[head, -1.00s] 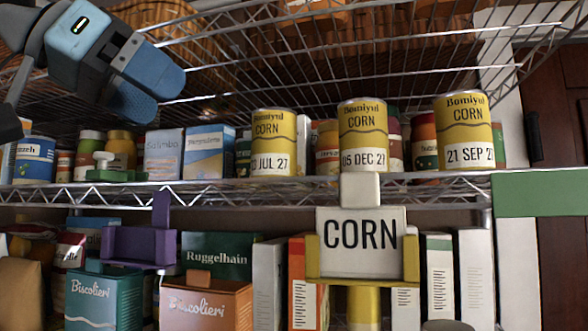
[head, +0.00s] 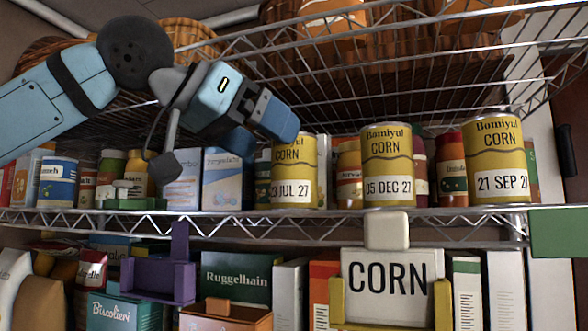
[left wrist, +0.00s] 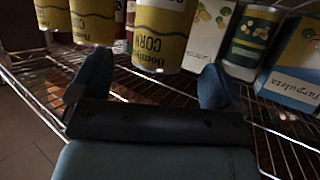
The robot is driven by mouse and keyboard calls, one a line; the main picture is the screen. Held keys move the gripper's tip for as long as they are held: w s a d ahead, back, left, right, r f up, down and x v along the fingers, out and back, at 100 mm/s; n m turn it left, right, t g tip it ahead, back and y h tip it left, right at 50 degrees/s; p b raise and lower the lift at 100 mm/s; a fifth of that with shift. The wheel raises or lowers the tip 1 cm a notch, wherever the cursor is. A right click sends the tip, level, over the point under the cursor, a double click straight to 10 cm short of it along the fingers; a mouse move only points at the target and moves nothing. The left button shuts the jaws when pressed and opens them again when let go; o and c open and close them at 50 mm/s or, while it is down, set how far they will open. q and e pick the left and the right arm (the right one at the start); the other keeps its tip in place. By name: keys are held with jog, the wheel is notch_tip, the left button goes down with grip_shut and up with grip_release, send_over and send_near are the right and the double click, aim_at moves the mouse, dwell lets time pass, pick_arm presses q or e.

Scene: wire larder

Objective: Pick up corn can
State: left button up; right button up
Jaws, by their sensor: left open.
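Three yellow corn cans stand upright along the front of the middle wire shelf in the head view. The left can (head: 296,165) reads "JUL 27" with its first part partly covered. The middle can (head: 388,160) reads "05 DEC 27" and the right can (head: 499,155) reads "21 SEP 27". My left gripper (head: 262,128) is above the shelf, at the upper left of the left can. In the left wrist view its two blue fingers (left wrist: 155,82) are apart and empty, with one corn can (left wrist: 160,38) upside down in the picture, beyond and between the fingertips. My right gripper is out of view.
The wire shelf edge (head: 340,219) runs below the cans. A white CORN sign (head: 390,285) hangs under it. Boxes, such as a blue and white one (head: 222,180), and jars stand left of the cans. Another wire shelf (head: 400,60) with baskets is overhead.

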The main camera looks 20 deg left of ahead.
aim_at(275, 144)
pick_arm(q)
jog(key=x, duration=0.5)
jog(key=shift+p, duration=0.3)
jog(key=shift+s+a, duration=0.1)
jog(key=shift+r, duration=0.1)
jog(key=shift+c, duration=0.2)
jog(key=shift+a, duration=0.1)
jog(key=c, duration=1.1)
jog(key=shift+c, duration=0.2)
